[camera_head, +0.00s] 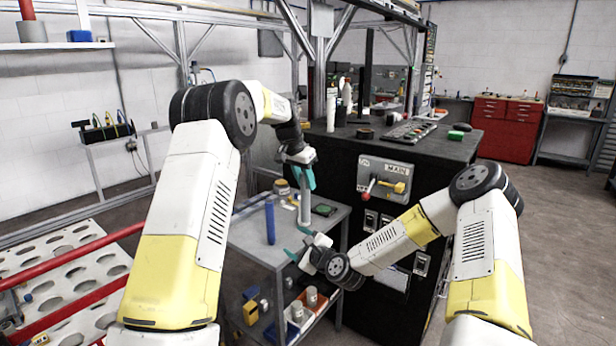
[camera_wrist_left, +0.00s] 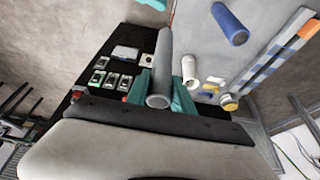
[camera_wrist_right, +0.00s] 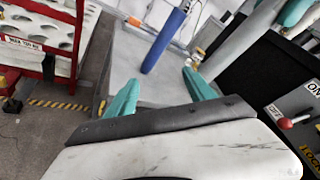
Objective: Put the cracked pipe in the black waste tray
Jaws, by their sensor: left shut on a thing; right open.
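My left gripper (camera_head: 304,180) is shut on a grey pipe (camera_head: 305,206) and holds it upright above the grey table. In the left wrist view the grey pipe (camera_wrist_left: 163,62) lies between the teal fingers (camera_wrist_left: 160,88); I see no crack on it. My right gripper (camera_head: 298,243) is open and empty, low near the table's front; its spread fingers show in the right wrist view (camera_wrist_right: 160,90). A blue pipe (camera_head: 270,223) stands upright on the table, left of the grey pipe; it also shows in the right wrist view (camera_wrist_right: 165,42). I cannot clearly make out the black waste tray.
The grey table (camera_head: 252,236) has a lower shelf with small red and blue bins (camera_head: 300,318). A black cabinet (camera_head: 340,160) with a MAIN switch panel (camera_head: 384,180) stands right behind it. A white perforated rack (camera_head: 70,275) with red rails is at left.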

